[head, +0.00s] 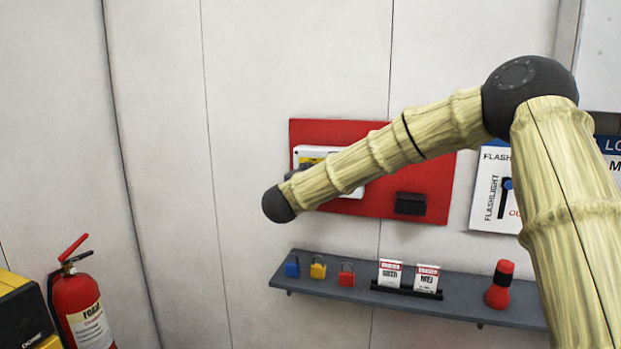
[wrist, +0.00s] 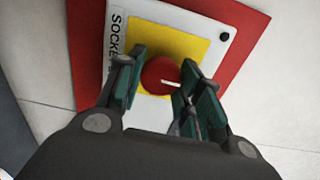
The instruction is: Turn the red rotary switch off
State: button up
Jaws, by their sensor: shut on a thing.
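The red rotary switch (wrist: 160,75) sits on a yellow square (wrist: 198,50) on a white plate in the wrist view. A white mark on its face points to the right and slightly down. My gripper (wrist: 158,85) has its green-padded fingers on either side of the knob and is shut on it. In the head view my arm covers the switch; only part of the white plate (head: 345,193) on the red board (head: 340,131) shows. The lettering beside the knob is partly hidden.
A grey shelf (head: 455,309) below the board holds blue, yellow and red padlocks (head: 346,275), two tags (head: 390,274) and a red flashlight (head: 500,287). A black box (head: 410,204) is on the board's right. A fire extinguisher (head: 80,300) stands at lower left.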

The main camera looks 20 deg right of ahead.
dwell(0.5)
jog(key=o, duration=1)
jog(key=v, duration=1.2)
